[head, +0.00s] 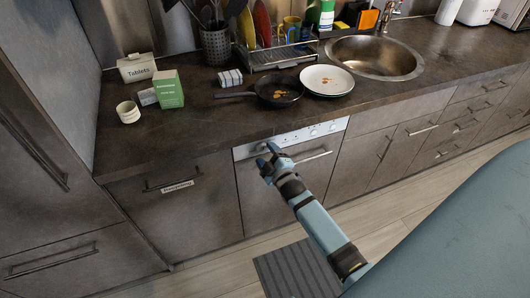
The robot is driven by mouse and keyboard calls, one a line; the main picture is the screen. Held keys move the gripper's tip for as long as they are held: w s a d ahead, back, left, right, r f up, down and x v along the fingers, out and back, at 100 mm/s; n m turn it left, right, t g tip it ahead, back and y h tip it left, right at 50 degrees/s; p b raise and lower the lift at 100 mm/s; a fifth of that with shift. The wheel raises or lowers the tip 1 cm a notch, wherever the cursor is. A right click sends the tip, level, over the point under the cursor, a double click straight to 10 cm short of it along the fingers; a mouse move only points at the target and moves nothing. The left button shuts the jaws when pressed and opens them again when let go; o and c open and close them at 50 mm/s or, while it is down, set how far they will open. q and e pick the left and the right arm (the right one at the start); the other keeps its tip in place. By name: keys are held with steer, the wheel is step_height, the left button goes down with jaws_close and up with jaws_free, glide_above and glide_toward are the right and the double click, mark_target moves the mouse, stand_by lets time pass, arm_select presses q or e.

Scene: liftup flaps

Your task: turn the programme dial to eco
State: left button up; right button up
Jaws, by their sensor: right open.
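A dishwasher (258,205) with a dark front is built in under the worktop. Its pale control panel (296,138) runs along the top edge, with small round controls (313,131) toward its right part. My right gripper (265,163) is at the left part of this panel, its fingers apart and nothing seen between them. The gripper covers part of the panel, and I cannot tell whether it touches a dial. The programme dial's marking and the word eco are too small to read. My left gripper is out of view.
The dishwasher handle (315,156) sticks out just right of my right gripper. Above, the worktop holds a frying pan (279,91), stacked plates (327,80), a green box (168,89) and a cup (128,112). A grey mat (290,272) lies on the floor.

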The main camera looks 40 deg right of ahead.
steer(key=shift+w+d, duration=0.1)
steer(key=shift+w, duration=0.75)
steer(key=c, duration=0.9)
